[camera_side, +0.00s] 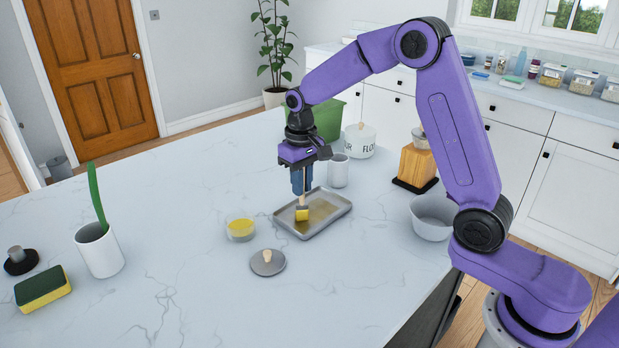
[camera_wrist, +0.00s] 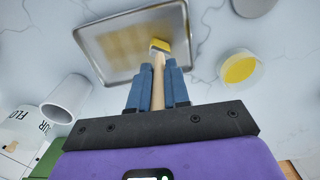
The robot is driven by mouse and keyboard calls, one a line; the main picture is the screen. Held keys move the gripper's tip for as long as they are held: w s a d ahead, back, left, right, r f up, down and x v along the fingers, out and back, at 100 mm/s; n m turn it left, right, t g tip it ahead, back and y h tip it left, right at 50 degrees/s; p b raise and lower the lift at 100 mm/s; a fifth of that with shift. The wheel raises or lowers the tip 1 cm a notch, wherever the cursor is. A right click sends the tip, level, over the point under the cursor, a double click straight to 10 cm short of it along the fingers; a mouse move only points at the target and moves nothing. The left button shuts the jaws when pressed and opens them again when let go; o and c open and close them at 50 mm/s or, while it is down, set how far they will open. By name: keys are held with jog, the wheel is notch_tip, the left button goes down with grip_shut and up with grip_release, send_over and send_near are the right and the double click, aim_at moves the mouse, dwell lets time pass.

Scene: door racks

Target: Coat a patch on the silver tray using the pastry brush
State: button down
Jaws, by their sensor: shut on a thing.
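My gripper (camera_side: 301,183) is shut on the wooden handle of the pastry brush (camera_side: 302,213), which points down. The brush also shows in the wrist view (camera_wrist: 158,75), between my blue fingers (camera_wrist: 158,88). Its yellow bristle end is at the left part of the silver tray (camera_side: 341,207); whether it touches the surface is hard to tell. A yellowish coated patch (camera_side: 322,211) covers the middle of the tray, also seen in the wrist view (camera_wrist: 125,45). A clear bowl of yellow liquid (camera_side: 241,229) stands left of the tray.
A grey lid with a knob (camera_side: 267,263) lies in front of the tray. A white cup (camera_side: 338,171), a flour canister (camera_side: 360,141) and a green box (camera_side: 328,120) stand behind it. A white bowl (camera_side: 432,216) is at the right. The left of the counter holds a sponge (camera_side: 43,289) and a white pot (camera_side: 99,251).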

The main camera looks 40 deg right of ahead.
jog(key=shift+w+d, duration=1)
jog(key=shift+d, duration=4.3)
notch_tip(320, 180, up, 8)
